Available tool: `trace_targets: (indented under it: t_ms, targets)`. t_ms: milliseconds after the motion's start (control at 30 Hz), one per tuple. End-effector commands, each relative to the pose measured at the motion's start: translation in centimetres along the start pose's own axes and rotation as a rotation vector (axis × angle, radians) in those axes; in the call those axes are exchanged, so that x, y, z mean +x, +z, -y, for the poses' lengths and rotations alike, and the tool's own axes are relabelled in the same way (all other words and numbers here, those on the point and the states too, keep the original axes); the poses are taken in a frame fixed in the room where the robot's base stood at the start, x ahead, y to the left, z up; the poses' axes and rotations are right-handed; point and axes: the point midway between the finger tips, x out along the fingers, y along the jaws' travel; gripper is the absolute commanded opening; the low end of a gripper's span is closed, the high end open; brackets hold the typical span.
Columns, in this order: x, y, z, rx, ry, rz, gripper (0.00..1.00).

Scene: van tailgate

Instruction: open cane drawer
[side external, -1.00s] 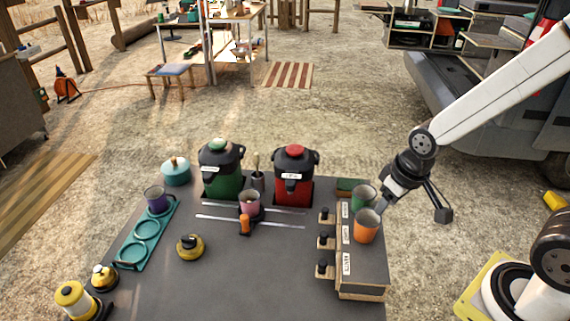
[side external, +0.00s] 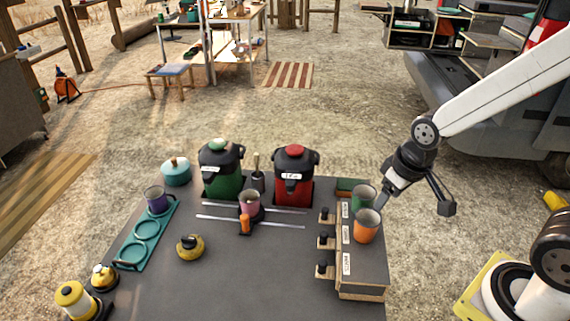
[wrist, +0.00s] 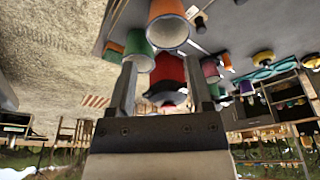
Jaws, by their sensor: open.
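A small wooden cabinet with a dark top (side external: 372,268) stands at the right side of the table. Three drawers with black knobs face left: back knob (side external: 326,215), middle knob (side external: 325,238), front knob (side external: 323,267). The labels on its top are too small to read, so I cannot tell which drawer is cane. All three look closed. My gripper (side external: 382,203) is open and empty, above the cabinet's right side, close to the cups and apart from the knobs. Its two fingers also show in the wrist view (wrist: 163,85).
An orange cup (side external: 367,229) and a green cup (side external: 361,201) stand on the cabinet. A red dispenser (side external: 293,178) and a green dispenser (side external: 221,172) stand behind. A pink cup (side external: 250,203) sits by two thin rails (side external: 280,224). The table left of the knobs is mostly clear.

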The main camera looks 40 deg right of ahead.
Motion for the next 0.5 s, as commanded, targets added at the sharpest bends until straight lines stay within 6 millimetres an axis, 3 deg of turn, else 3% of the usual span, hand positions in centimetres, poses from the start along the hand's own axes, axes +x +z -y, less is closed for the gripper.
trace_targets:
  t_ms: [333, 500]
  targets:
    - [-3.4, -0.8, 0.0, 0.001, 0.000, -0.003, 0.66]
    - [-3.2, -1.3, 0.3, 0.083, -0.002, 0.014, 0.66]
